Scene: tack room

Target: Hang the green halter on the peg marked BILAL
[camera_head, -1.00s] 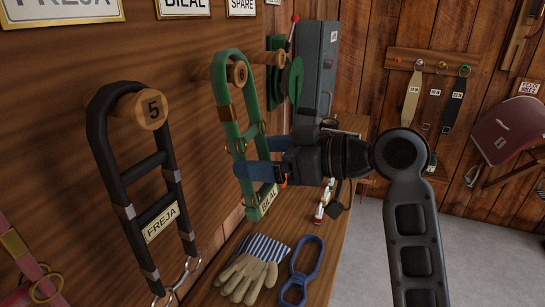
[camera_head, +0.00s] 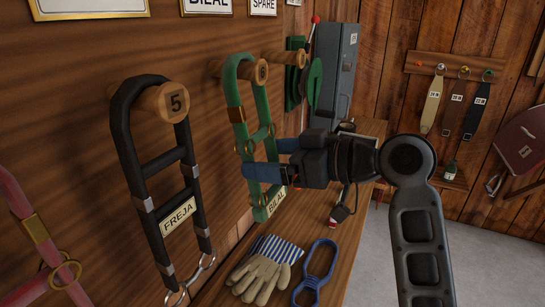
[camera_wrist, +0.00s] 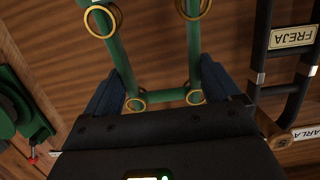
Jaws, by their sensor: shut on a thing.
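The green halter (camera_head: 262,105) hangs upright, with its BILAL tag (camera_head: 276,203) low down. Its top loop is around the wooden peg marked 6 (camera_head: 262,72), whose round end sticks out to the right of the strap. I cannot tell whether the strap rests on the peg. A BILAL plate (camera_head: 207,5) is on the wall above, partly cut off. My gripper (camera_head: 255,160) is shut on the lower part of the halter. In the wrist view, the halter's straps and brass rings (camera_wrist: 195,97) lie between the two blue fingers (camera_wrist: 165,95).
A black FREJA halter (camera_head: 160,160) hangs on peg 5 to the left, and a pink halter (camera_head: 45,235) further left. Gloves (camera_head: 262,275) and a blue loop-shaped item (camera_head: 316,275) lie on the bench below.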

